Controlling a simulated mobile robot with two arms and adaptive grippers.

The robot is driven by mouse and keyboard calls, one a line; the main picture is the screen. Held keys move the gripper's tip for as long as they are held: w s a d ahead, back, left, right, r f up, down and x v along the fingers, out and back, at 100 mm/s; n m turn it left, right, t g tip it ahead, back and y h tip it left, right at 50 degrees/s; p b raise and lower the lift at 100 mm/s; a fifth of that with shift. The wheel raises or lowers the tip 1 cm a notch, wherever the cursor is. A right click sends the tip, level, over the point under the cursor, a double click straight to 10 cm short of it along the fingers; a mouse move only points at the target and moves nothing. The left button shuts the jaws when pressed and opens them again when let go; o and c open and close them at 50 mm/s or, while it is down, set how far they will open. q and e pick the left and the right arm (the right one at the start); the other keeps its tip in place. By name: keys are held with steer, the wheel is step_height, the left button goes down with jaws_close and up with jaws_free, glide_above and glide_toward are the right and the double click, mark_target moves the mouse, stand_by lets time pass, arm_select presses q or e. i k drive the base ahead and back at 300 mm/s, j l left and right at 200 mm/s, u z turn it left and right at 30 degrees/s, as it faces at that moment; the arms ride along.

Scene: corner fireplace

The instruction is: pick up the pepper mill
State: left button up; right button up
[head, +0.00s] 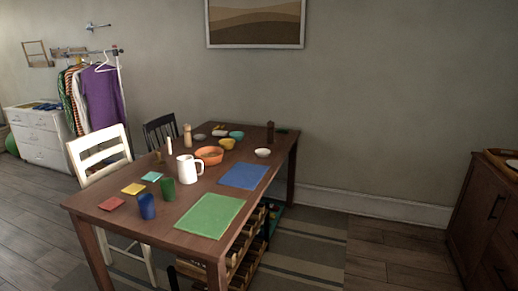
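Two upright mill-shaped items stand on the wooden dining table (118,213). A dark brown one, which looks like the pepper mill (270,132), stands near the table's far right end. A light wooden one (187,136) stands farther left, near the back edge. They are small in the head view, so I cannot be sure which is the pepper mill. Neither of my grippers is in view.
A white pitcher (186,170), an orange bowl (209,155), a blue cup (147,206), a green cup (168,189) and green (210,216) and blue (244,176) mats are on the table. A white chair (100,153) stands left. Floor right of the table is clear, up to a cabinet (485,215).

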mark_target(270, 137)
steer(key=i+l+z, duration=0.45)
steer(key=i+z, duration=0.2)
steer(key=i, duration=0.3)
steer(key=i+l+z, duration=0.1)
steer(key=i+z, duration=0.25)
steer(key=i, duration=0.15)
steer(key=i+u, duration=0.25)
steer(key=i, duration=0.35)
steer(key=i+u, duration=0.2)
steer(key=i, duration=0.4)
steer(key=i+l+u, duration=0.25)
steer(key=i, duration=0.3)
